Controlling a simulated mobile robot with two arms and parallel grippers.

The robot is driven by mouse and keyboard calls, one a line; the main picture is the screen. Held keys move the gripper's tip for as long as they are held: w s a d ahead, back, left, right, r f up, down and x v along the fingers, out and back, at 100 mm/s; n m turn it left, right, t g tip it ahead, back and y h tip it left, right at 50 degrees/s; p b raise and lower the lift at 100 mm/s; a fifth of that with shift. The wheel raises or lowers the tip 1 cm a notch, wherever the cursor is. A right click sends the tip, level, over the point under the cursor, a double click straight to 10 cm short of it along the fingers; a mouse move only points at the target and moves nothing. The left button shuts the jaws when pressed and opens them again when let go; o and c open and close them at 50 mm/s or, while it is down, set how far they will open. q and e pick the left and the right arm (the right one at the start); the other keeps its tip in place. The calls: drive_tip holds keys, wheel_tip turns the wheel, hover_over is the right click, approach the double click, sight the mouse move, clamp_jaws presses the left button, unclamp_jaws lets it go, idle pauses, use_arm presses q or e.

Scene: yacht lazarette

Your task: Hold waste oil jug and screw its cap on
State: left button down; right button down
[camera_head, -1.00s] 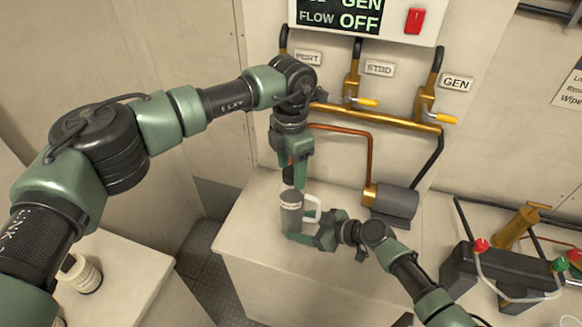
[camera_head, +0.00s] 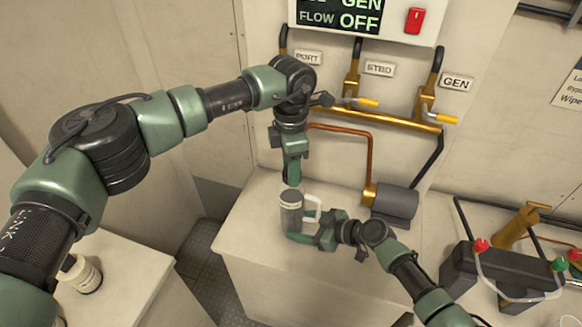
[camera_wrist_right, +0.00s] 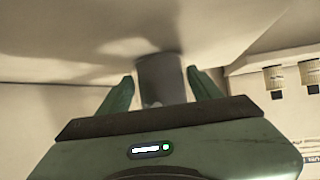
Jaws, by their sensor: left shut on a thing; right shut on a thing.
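The waste oil jug (camera_head: 290,212) is a grey cylinder with a white handle, upright on the white locker top. My right gripper (camera_head: 297,238) is shut on its lower body from the right. In the right wrist view the jug (camera_wrist_right: 160,80) stands between the two fingers. My left gripper (camera_head: 292,181) points straight down just above the jug's top. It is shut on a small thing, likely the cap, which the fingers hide. I cannot tell whether the cap touches the jug's neck.
Behind the jug are a copper pipe (camera_head: 369,152), a grey cylindrical pump (camera_head: 394,203) and brass valves with yellow handles (camera_head: 441,117). A black box with red and green knobs (camera_head: 505,272) stands at right. A white container (camera_head: 82,274) is at lower left.

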use_arm(q)
drive_tip(key=shift+m, duration=0.8)
drive_tip(key=c, duration=0.8)
unclamp_jaws()
use_arm(e)
drive_tip(key=shift+c, duration=1.1)
unclamp_jaws()
use_arm(q)
wheel_tip(320, 180, up, 12)
drive_tip(key=shift+w, duration=0.1)
